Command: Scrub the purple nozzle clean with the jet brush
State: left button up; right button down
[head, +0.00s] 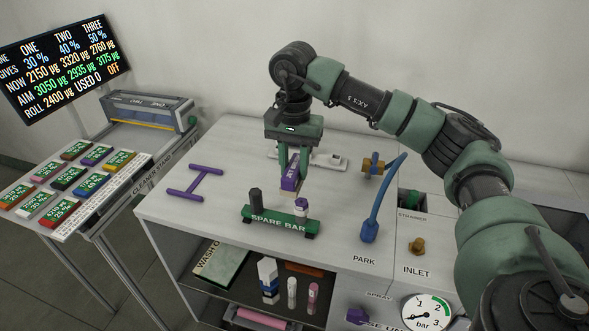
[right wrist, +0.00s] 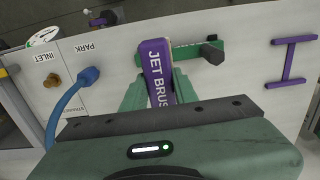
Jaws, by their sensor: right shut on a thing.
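My right gripper (head: 291,170) is shut on the purple jet brush (head: 290,180) above the bench, just behind the spare bar. The brush's "JET BRUSH" lettering shows in the right wrist view (right wrist: 155,65), with the green fingers on both sides. The green spare bar (head: 272,225) carries a dark post (head: 256,199) and a small white-and-purple piece (head: 302,207), which may be the purple nozzle. The brush is close to this piece; I cannot tell if they touch. Another purple part (head: 357,315) sits low on the bench front near the spray label. My left gripper is not in view.
A purple H-shaped rack (head: 195,184) lies left of the bar. A blue hose plug (head: 369,231) stands at PARK, with a brass inlet (head: 417,246) beside it. A brass fitting (head: 373,166) is behind. A pressure gauge (head: 427,312) faces front. The bench's left front is clear.

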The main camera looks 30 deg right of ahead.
aim_at(300, 187)
jog(key=shift+f, duration=0.15)
jog(key=shift+s+d+f+b, duration=0.15)
jog(key=shift+s+f+b, duration=0.05)
jog(key=shift+f+b, duration=0.6)
jog(key=shift+s+d+f+b, duration=0.2)
jog(key=shift+f+b, duration=0.45)
jog(key=shift+f, duration=0.35)
jog(key=shift+s+d+f+b, duration=0.15)
jog(key=shift+f+b, duration=0.55)
jog(key=shift+f, duration=0.2)
jog(key=shift+f+b, duration=0.55)
jog(key=shift+f, duration=0.15)
